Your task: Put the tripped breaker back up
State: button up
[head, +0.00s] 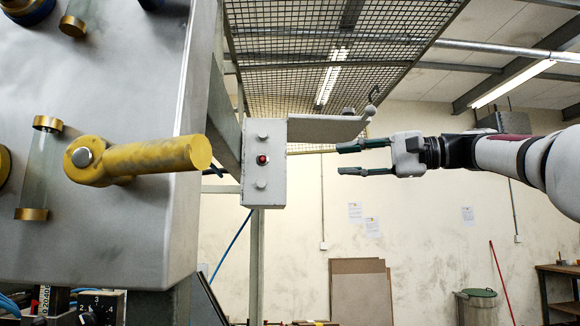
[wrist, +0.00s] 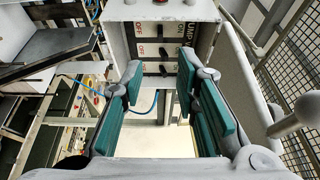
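The grey breaker box (head: 264,185) hangs on a frame in the middle of the head view, with its door (head: 325,128) swung open to the right. In the wrist view the open box (wrist: 118,45) shows rows of black switches (wrist: 163,50) with red OFF labels on the left and ON labels on the right. I cannot tell surely which switch is tripped. My gripper (head: 341,159) is right of the box, pointing at its open side. Its green fingers are spread and empty, and in the wrist view (wrist: 159,82) they stand either side of the lower switches, apparently short of them.
A large grey machine with a thick yellow handle (head: 150,158) fills the left of the head view. The open door (wrist: 243,75) stands close to the fingers on the right in the wrist view. Wire mesh (head: 330,45) hangs above. Space below my arm is free.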

jog(key=p+x, duration=0.2)
jog(key=x, duration=1.1)
jog(key=shift+c, duration=0.3)
